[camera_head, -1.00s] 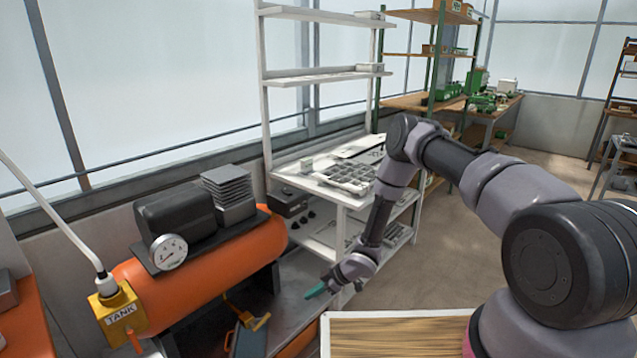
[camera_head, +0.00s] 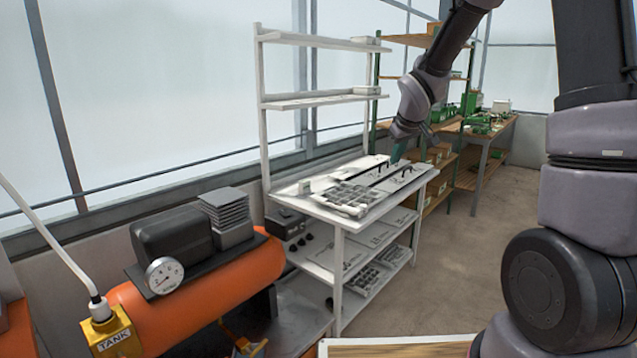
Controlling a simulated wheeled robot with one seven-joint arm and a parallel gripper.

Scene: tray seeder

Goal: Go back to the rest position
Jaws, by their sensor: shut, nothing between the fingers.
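My gripper (camera_head: 397,152) hangs from my raised arm, its teal fingertips pointing down. In the picture it lies over the back right part of the white shelf unit's worktop (camera_head: 309,207). The fingers are small here and look closed with nothing in them. My arm rises out of the top of the picture and comes back down at the right side.
A grey tray with compartments (camera_head: 349,196) lies on the worktop. White upper shelves (camera_head: 318,101) stand over it. An orange air tank (camera_head: 205,298) with a gauge (camera_head: 164,276) is at the left. Green-framed wooden shelving and a bench (camera_head: 497,138) stand behind. The floor (camera_head: 440,265) at right is clear.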

